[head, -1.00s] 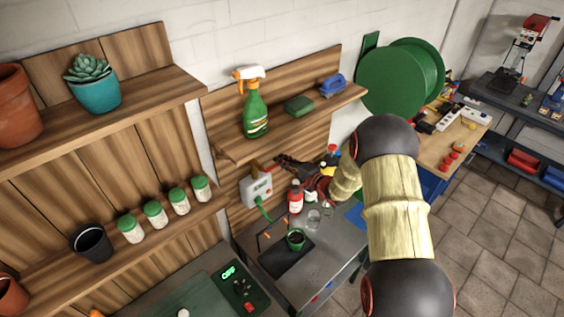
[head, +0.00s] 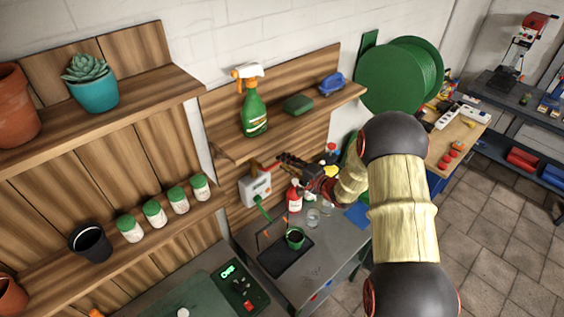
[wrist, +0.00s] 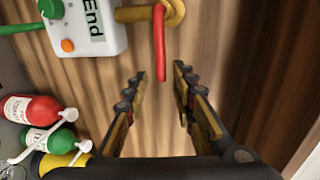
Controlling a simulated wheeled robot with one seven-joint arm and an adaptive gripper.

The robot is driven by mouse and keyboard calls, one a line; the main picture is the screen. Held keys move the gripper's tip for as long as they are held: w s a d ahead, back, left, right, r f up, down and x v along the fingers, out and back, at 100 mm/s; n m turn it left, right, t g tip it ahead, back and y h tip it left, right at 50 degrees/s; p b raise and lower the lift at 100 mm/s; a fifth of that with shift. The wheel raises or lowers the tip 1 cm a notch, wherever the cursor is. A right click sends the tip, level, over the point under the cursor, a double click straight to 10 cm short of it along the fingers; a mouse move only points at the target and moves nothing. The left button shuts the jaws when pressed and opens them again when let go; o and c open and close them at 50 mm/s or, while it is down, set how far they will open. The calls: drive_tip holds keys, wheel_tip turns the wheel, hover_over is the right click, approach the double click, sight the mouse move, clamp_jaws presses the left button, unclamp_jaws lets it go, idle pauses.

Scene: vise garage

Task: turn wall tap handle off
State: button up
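The wall tap shows at the top of the wrist view as a brass fitting (wrist: 172,12) with a red lever handle (wrist: 160,48) hanging straight down in the picture. My gripper (wrist: 160,76) is open, its two dark and yellow fingers pointing at the wooden wall. The lever's lower end appears in the gap between the fingertips, with room on both sides; I cannot tell how deep it sits. In the head view my gripper (head: 283,160) is at the wall beside the grey-white timer box (head: 256,188), and the tap is mostly hidden there.
The timer box reading "End" (wrist: 88,25) is left of the tap, with a green hose leaving it. Red and green bottles (wrist: 30,108) stand at lower left in the wrist view. A shelf (head: 290,122) with a spray bottle (head: 254,108) overhangs the area.

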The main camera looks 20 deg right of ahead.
drive_tip(key=v, duration=0.9)
drive_tip(key=shift+s, duration=0.35)
